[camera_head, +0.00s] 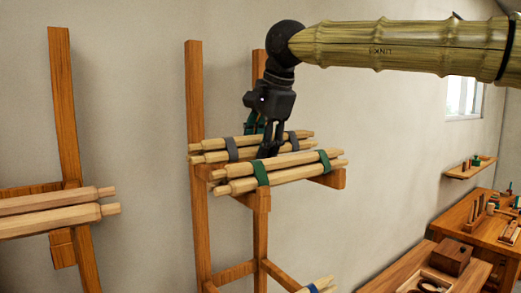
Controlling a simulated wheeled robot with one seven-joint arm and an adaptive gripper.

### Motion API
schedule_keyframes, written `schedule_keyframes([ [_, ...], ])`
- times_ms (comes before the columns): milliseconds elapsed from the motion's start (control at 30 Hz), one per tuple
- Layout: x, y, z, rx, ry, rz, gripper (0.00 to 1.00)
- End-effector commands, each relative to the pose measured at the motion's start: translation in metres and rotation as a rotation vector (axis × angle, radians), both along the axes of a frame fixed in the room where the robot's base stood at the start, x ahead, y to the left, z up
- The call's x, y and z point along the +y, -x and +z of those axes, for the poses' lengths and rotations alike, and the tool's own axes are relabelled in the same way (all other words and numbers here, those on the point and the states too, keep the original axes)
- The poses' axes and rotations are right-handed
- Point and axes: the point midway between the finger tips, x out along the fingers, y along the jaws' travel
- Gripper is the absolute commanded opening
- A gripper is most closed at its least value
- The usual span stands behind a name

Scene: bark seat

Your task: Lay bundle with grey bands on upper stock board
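The bundle with grey bands (232,149) is a set of pale wooden rods, lying level at the upper part of the wooden rack. A green-banded bundle (290,173) lies in front of it and hides its lower front. My gripper (269,148) points down at the middle of the grey-banded bundle, between its two bands. The dark fingers overlap its rods; I cannot tell whether they grip it. The fingertips are partly hidden behind the green-banded bundle. No separate upper stock board can be made out; wooden supports (333,179) show under the bundles.
Rack posts (196,165) rise left of and behind the bundles. Another rack with thick rods (55,213) stands at the left. A blue-banded bundle (318,287) shows at the bottom edge. A workbench (483,222) and small wall shelf (470,169) are at the right.

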Motion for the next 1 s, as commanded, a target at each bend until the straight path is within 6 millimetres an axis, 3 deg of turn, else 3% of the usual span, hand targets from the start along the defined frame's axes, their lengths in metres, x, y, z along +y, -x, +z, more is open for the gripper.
schedule_keyframes([
  [1000,0.000,0.000,0.043,0.000,-0.001,0.000,0.00],
])
